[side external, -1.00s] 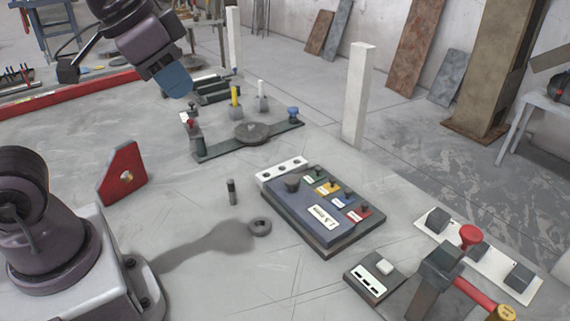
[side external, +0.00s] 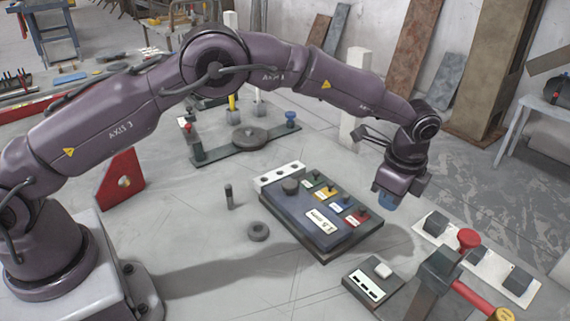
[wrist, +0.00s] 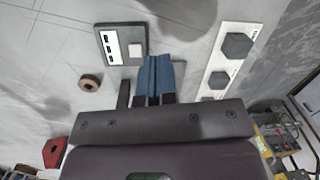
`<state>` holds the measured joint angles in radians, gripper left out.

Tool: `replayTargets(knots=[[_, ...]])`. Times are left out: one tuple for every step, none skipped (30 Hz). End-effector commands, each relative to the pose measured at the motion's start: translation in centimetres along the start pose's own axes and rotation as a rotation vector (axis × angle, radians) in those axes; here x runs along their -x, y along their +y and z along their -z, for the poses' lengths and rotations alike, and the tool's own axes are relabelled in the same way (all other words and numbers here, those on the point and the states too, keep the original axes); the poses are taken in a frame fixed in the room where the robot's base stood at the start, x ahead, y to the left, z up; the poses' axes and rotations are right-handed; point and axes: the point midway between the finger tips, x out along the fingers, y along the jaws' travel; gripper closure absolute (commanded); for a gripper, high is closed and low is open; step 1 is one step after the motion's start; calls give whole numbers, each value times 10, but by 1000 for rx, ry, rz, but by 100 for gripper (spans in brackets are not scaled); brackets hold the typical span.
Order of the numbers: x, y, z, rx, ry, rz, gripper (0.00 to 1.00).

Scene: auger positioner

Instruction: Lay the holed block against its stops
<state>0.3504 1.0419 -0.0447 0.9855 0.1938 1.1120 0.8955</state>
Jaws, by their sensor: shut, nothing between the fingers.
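My gripper (side external: 388,202) has its blue fingers together and empty, in the air past the right end of the blue panel; the fingers also show in the wrist view (wrist: 158,75). No piece is plainly the holed block. A red plate with a round hole (side external: 121,180) stands upright near my base. A white strip with several dark holes (side external: 279,175) lies along the panel's far left edge. I cannot tell which parts are the stops.
The panel (side external: 318,250) carries coloured labels and knobs. A small dark box (side external: 357,285) with a white button, a white plate with dark blocks (side external: 498,268) and a red mushroom knob (side external: 469,237) are at right. A dark bar fixture (side external: 217,154) and white post (side external: 356,75) stand behind.

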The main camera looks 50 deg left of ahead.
Motion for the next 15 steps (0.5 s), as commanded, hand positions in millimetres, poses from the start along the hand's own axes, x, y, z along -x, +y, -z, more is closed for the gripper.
replayTargets(knots=[[-27,4,12,-55,-16,-17,100],[-39,5,17,-84,-23,-23,100],[-54,8,24,-119,-31,-31,100],[-63,10,27,-142,-36,-36,100],[-70,12,30,-160,-40,-40,100],[-78,13,33,-180,-45,-44,100],[-83,15,34,-192,-48,-47,100],[-87,16,36,-201,-50,-48,100],[-91,17,37,-212,-52,-51,100],[-93,17,37,-217,-53,-51,100],[-94,18,38,-221,-54,-52,100],[-96,18,37,-224,-55,-53,100],[-97,17,35,-224,-56,-53,100],[-97,17,33,-224,-56,-53,100],[-97,16,30,-223,-56,-53,100]])
